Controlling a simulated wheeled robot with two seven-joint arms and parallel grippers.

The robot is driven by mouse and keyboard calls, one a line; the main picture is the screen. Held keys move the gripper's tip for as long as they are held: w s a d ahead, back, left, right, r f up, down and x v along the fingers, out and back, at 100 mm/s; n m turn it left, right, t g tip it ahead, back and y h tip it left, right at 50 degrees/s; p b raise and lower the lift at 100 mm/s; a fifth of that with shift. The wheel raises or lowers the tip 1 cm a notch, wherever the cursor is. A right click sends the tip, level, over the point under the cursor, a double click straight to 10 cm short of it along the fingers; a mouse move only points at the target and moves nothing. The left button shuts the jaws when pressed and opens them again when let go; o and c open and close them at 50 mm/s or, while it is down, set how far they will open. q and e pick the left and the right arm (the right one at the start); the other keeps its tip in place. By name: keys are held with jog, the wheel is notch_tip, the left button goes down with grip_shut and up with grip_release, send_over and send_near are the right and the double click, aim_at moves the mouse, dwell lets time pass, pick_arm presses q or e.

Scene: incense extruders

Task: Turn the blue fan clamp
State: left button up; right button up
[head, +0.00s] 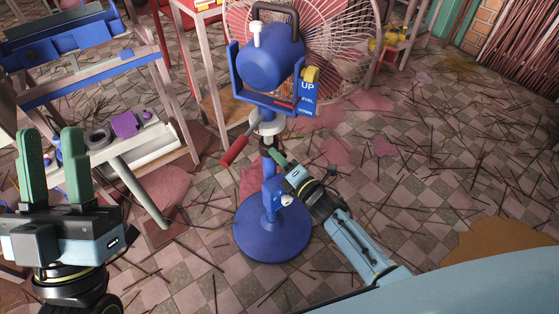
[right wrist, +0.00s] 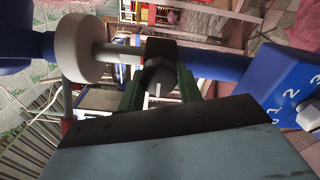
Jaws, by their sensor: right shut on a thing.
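The blue fan (head: 270,65) stands on a round blue base (head: 272,238). A lever with a red grip (head: 235,150) sticks out left below its head. My right gripper (head: 278,160) is at the fan's post, under the head. In the right wrist view its green fingers (right wrist: 158,88) are shut on a dark clamp knob (right wrist: 158,72) on the post, beside a pale round collar (right wrist: 74,48). The knob is mostly hidden in the head view. My left gripper (head: 50,160) is open and empty at the far left, away from the fan.
A yellow pointer (head: 311,75) sits by UP, LEVEL and DOWN labels on the fan. A blue box numbered 1, 2, 3 (right wrist: 290,85) is on the post. A bench with a purple block (head: 125,124) stands left. Thin sticks litter the tiled floor on the right.

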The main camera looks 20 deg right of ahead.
pick_arm(q)
jog(key=shift+s+a+r+t, duration=0.1)
jog(key=shift+s+t, duration=0.2)
pick_arm(e)
jog(key=shift+n, duration=0.5)
jog(key=o, duration=1)
jog(key=shift+s, duration=0.1)
pick_arm(q)
jog(key=w+f+g+y+p, duration=0.2)
jog(key=w+f+g+p, duration=0.2)
jog(key=f+g, duration=0.2)
jog(key=shift+w+d+f+g, duration=0.15)
jog(key=shift+w+d+g, duration=0.2)
jog(key=shift+g, duration=0.35)
pick_arm(e)
jog(key=shift+v, duration=6.6)
jog(key=shift+s, duration=0.1)
